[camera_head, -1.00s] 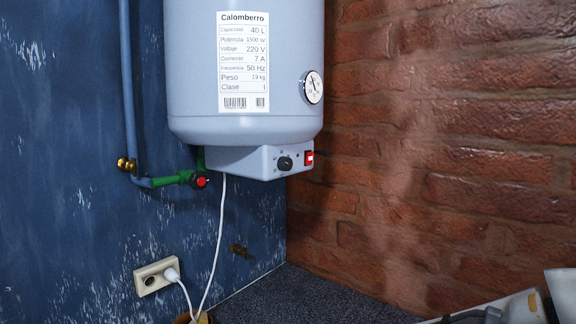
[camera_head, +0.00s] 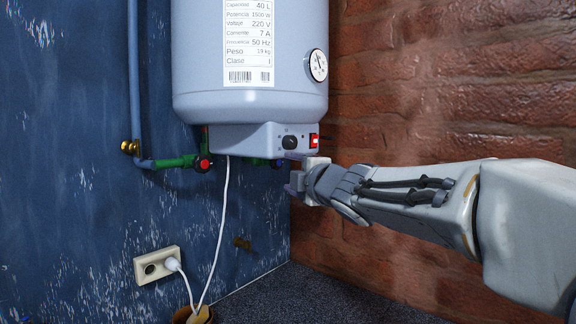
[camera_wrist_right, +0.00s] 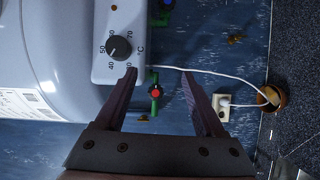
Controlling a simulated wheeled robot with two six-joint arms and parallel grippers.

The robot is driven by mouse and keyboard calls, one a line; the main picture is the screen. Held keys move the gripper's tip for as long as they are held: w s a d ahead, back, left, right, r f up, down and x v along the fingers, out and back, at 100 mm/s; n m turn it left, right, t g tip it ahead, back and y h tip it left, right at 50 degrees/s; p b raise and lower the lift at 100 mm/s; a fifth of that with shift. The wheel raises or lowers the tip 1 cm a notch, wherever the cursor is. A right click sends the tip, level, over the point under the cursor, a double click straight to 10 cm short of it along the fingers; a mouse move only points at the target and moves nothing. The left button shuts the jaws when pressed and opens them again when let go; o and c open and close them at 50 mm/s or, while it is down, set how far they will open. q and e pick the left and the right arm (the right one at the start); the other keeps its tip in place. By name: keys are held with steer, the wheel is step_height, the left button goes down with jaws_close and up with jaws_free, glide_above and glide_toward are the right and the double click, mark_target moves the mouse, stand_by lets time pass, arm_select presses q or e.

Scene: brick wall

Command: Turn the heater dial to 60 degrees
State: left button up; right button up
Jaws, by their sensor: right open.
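The heater dial (camera_head: 290,142) is a small black round knob on the grey control box under the water heater (camera_head: 250,80). In the right wrist view the dial (camera_wrist_right: 118,47) is at upper left, with numbers such as 40, 50 and 60 around it and a °C mark. Its light pointer mark seems to lie toward the lower left; its exact setting is too small to read. My right gripper (camera_head: 293,186) is just below the control box, apart from the dial. In the wrist view the gripper (camera_wrist_right: 160,75) is open and empty, the dial above its left fingertip. My left gripper is not in view.
A green pipe with a red valve (camera_head: 204,164) and a white cable (camera_head: 222,220) hang below the heater. A brick wall (camera_head: 450,90) stands at right; a socket (camera_head: 158,264) is on the blue wall.

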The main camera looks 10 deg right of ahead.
mark_target(294, 142)
steer(key=d+r+n+t+y+b, duration=0.1)
steer(key=d+r+n+y+b, duration=0.3)
steer(key=r+n, duration=0.5)
steer(key=s+d+f+n+g+y, duration=0.2)
steer(key=s+d+f+n+g, duration=0.15)
steer(key=n, duration=0.95)
steer(key=x, duration=0.2)
steer(key=p+x, duration=0.1)
steer(key=x, duration=0.2)
steer(key=p+x, duration=0.1)
steer(key=x, duration=0.2)
steer(key=shift+w+a+r, duration=0.1)
steer(key=shift+r, duration=0.25)
steer(key=shift+w+a+f, duration=0.1)
steer(key=shift+w+a, duration=0.15)
steer(key=shift+w, duration=0.15)
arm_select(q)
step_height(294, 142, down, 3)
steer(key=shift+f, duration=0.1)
arm_select(e)
jaws_close()
arm_select(q)
steer(key=shift+p, duration=0.3)
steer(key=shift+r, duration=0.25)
